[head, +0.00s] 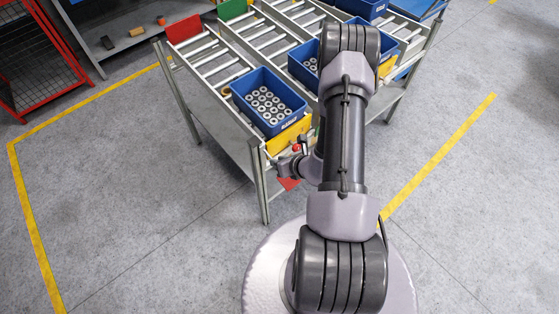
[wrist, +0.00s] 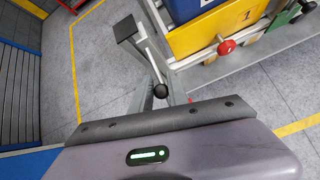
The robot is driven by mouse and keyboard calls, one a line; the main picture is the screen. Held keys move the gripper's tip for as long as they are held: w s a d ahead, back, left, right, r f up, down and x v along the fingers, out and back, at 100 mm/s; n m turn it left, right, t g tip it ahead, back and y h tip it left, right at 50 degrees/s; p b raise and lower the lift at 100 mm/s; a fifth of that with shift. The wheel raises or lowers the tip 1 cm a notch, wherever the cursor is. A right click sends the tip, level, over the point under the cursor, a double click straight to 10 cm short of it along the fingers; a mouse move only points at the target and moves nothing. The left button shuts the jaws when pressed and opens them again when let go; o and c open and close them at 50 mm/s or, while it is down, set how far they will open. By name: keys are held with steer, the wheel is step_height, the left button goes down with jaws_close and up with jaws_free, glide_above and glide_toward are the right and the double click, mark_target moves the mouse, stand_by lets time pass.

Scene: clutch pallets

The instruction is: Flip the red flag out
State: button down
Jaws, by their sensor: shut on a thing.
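The red flag (head: 288,184) shows in the head view as a small red plate low at the near end of the rack, right below my gripper (head: 292,168). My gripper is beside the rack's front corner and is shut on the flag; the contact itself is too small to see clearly. In the wrist view my gripper body fills the bottom and hides most of the flag. Only a small red bit of the flag (wrist: 189,100) shows past its edge.
A red knob (wrist: 226,47) sits before a yellow panel marked 1 (wrist: 225,25). A black-knobbed lever (wrist: 140,44) stands close to my gripper. A blue bin of metal parts (head: 250,100) rests on the roller rack (head: 205,55). Floor at left is clear.

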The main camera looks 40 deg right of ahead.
steer(key=shift+a, duration=0.15)
steer(key=c, duration=1.3)
jaws_free()
steer(key=shift+a, duration=0.1)
steer(key=shift+s+r, duration=0.25)
steer(key=shift+r, duration=0.05)
steer(key=p+v, duration=0.6)
steer(key=v, duration=1)
steer(key=shift+s+r, duration=0.2)
steer(key=shift+r, duration=0.1)
steer(key=shift+f, duration=0.1)
steer(key=shift+c, duration=0.4)
